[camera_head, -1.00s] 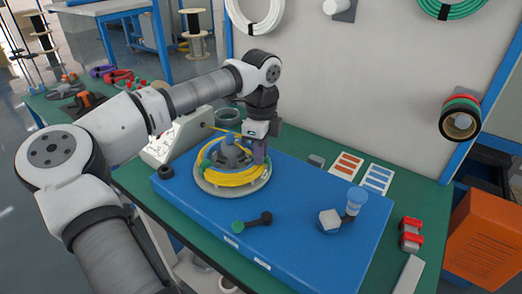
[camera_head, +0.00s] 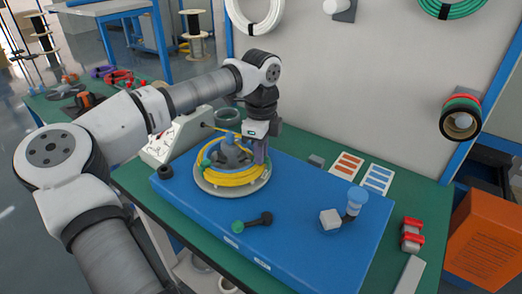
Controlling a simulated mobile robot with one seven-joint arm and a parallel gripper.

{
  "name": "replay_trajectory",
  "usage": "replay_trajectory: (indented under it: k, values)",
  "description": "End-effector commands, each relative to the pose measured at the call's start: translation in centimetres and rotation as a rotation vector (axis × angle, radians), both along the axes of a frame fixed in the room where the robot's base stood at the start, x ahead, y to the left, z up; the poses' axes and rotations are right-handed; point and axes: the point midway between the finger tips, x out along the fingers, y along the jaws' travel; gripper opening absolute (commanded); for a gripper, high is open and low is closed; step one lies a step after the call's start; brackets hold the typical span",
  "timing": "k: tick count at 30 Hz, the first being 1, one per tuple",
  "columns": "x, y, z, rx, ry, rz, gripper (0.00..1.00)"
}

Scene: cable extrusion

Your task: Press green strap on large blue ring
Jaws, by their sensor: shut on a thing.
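A coil of yellow cable (camera_head: 238,178) lies on a round pale disc (camera_head: 232,193) on the blue platform, around a grey-blue hub (camera_head: 231,155). A small blue part (camera_head: 229,138) shows on top of the hub, but I cannot tell whether it belongs to a ring. A small green patch (camera_head: 206,163) shows at the coil's left side; it may be the green strap. My gripper (camera_head: 260,156) points down at the coil's right rear edge. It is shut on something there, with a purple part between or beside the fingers. The fingertips are too small to see clearly.
A black bar with a green knob (camera_head: 252,221) lies in front of the coil. A grey block with a blue-topped post (camera_head: 343,210) stands right on the blue platform (camera_head: 310,245). Red clamps (camera_head: 412,235) sit on the green table. A white box (camera_head: 178,137) stands behind left.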

Motion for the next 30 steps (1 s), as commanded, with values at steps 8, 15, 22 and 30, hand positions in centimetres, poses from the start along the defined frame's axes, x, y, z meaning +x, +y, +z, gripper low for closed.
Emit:
replay_trajectory:
  k: [8, 15, 22, 30]
  values:
    - [-0.1, 0.0, -0.3, 0.001, 0.005, -0.001, 0.23]
    - [-0.1, 0.0, -0.2, 0.0, 0.004, 0.0, 0.41]
    - [0.0, 0.0, 0.3, 0.001, 0.002, 0.0, 0.41]
    - [0.0, 0.0, 2.9, 0.001, 0.001, 0.001, 0.41]
